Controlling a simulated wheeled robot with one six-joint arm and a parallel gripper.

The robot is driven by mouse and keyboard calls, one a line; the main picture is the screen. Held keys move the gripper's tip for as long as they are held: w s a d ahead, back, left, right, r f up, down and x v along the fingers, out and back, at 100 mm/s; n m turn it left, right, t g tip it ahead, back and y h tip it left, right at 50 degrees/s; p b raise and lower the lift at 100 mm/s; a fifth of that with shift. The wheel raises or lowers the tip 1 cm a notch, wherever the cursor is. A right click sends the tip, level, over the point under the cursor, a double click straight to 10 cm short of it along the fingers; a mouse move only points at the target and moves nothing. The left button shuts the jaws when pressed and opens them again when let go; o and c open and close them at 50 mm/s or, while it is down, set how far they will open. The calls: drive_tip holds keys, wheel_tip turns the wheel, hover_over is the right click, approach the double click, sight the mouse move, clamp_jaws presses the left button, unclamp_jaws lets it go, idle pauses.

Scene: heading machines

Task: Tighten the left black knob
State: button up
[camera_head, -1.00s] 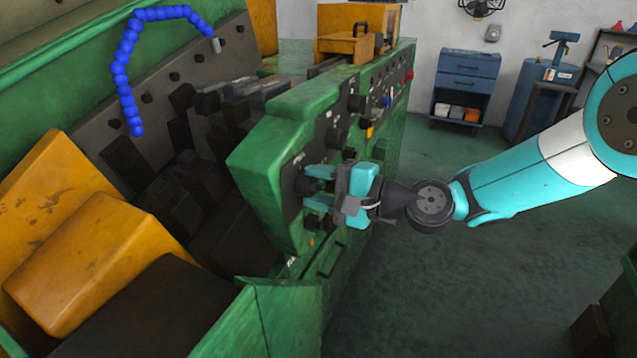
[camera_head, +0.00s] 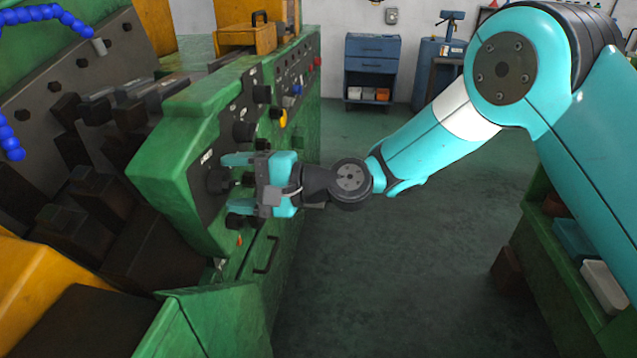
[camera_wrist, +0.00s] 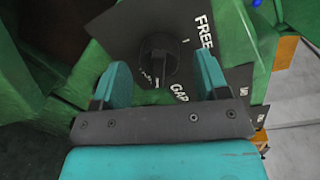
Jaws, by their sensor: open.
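The left black knob (camera_head: 218,180) sits on the dark control panel at the near end of the green machine. In the wrist view the knob (camera_wrist: 158,60) shows as a round black dial with a raised grip bar, on a panel with white lettering including "FREE". My gripper (camera_head: 234,184) is open in front of the knob, its teal fingers pointing at the panel. In the wrist view the knob lies between the two fingers, with a gap on each side. I cannot tell how far the fingertips are from the panel.
More black knobs (camera_head: 243,131), a yellow knob (camera_head: 281,118) and a handle (camera_head: 266,255) are along the machine's front. A blue drawer cabinet (camera_head: 372,68) stands at the back wall. A green shelf (camera_head: 545,230) is at the right. The floor between is clear.

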drive_tip(key=d+b, duration=0.3)
drive_tip(key=d, duration=1.3)
drive_tip(key=shift+s+d+r, duration=0.15)
drive_tip(key=shift+s+r, duration=0.2)
drive_tip(key=shift+r, duration=0.1)
drive_tip(key=s+d+r+n+h+p, duration=0.1)
drive_tip(key=s+d+n+h, duration=0.4)
drive_tip(key=s, duration=0.5)
drive_tip(key=s+d+r+n+g+h+p, duration=0.1)
drive_tip(key=s+d+n+h, duration=0.4)
drive_tip(key=s+d+h, duration=0.3)
drive_tip(key=shift+s+d+n, duration=0.4)
drive_tip(key=shift+s+d, duration=0.6)
drive_tip(key=shift+d, duration=0.1)
drive_tip(key=shift+c, duration=0.5)
